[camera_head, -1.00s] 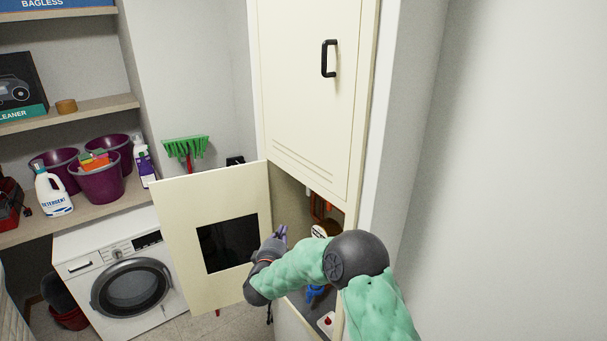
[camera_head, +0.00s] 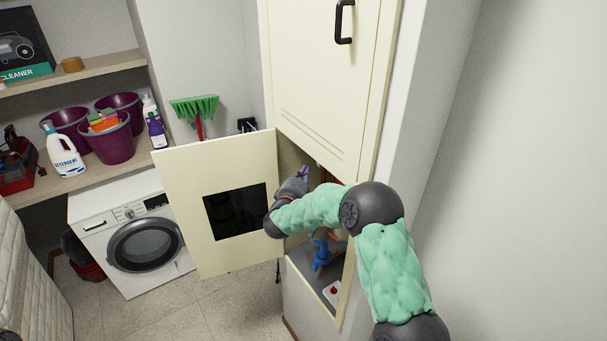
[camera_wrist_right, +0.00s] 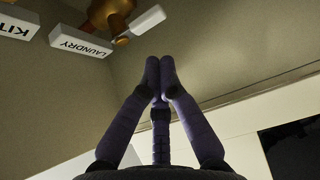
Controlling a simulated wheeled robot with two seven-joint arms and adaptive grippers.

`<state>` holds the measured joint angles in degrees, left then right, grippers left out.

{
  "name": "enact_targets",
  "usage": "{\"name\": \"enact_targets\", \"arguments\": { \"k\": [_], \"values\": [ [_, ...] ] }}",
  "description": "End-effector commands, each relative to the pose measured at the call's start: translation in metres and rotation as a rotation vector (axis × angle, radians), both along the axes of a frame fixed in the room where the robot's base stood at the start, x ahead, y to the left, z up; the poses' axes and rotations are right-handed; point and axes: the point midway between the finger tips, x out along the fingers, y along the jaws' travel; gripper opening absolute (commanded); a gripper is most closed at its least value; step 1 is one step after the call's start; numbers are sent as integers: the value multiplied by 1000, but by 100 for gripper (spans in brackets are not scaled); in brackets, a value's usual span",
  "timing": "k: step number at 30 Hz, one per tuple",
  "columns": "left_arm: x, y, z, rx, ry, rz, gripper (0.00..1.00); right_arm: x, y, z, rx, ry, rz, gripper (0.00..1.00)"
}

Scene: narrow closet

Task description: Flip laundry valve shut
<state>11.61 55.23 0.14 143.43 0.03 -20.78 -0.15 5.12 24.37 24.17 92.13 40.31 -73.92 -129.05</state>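The white LAUNDRY label (camera_wrist_right: 80,42) is at the upper left of the right wrist view. Beside it is a brass-coloured valve (camera_wrist_right: 112,15) with a whitish lever (camera_wrist_right: 140,22) pointing right and slightly up. My right gripper (camera_wrist_right: 160,68) has its purple fingers closed together, with nothing visible between them. It is below and to the right of the lever in that view, apart from it. In the head view my right gripper (camera_head: 299,176) is at the upper part of the open cabinet, where the arm and door frame hide most of the interior. My left gripper is not in view.
The open cabinet door (camera_head: 232,160) stands left of my right arm. The upper door (camera_head: 325,90) is closed above. A blue part (camera_head: 322,254) and a red button (camera_head: 333,290) are lower inside. A washing machine (camera_head: 140,235) stands left; floor is clear before it.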

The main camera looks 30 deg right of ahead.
Motion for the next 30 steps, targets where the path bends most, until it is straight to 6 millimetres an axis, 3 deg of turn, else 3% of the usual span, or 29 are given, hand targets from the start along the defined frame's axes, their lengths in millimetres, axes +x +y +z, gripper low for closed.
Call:
{"name": "enact_targets", "arguments": {
  "k": [6,12,30],
  "values": [
    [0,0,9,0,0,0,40,25,-29,1,-1,1,-3,0],
    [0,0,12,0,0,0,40,40,-43,1,-1,1,-1,0],
    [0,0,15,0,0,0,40,44,-52,1,-1,11,-1,0]
  ]
}}
